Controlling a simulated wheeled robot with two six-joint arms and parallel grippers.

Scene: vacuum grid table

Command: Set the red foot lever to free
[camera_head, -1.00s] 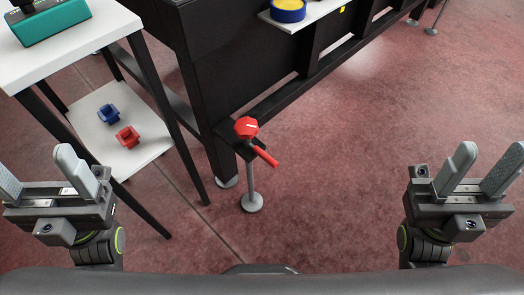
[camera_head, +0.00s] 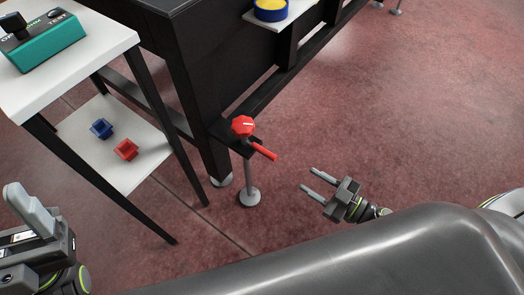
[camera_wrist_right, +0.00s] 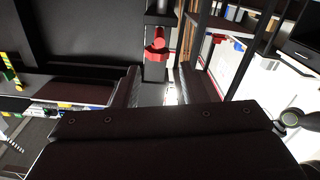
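The red foot lever (camera_head: 265,152) sticks out down and to the right from a red octagonal knob (camera_head: 243,126) with a white mark. The knob sits on a dark bracket above a grey post with a round foot, at the table's corner. In the right wrist view a red part, apparently this lever (camera_wrist_right: 157,40), shows near the top centre. My right gripper (camera_head: 308,179) is open and empty, to the right of and below the lever, apart from it, fingers pointing up-left. My left gripper (camera_head: 22,208) is at the lower left, partly cut off; one finger shows, standing apart.
A white two-level side table (camera_head: 95,58) at left holds a teal tester (camera_head: 45,45); its lower shelf (camera_head: 120,180) holds blue (camera_head: 101,129) and red (camera_head: 125,149) parts. The black table (camera_head: 190,75) stands behind the lever. Red floor to the right is open.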

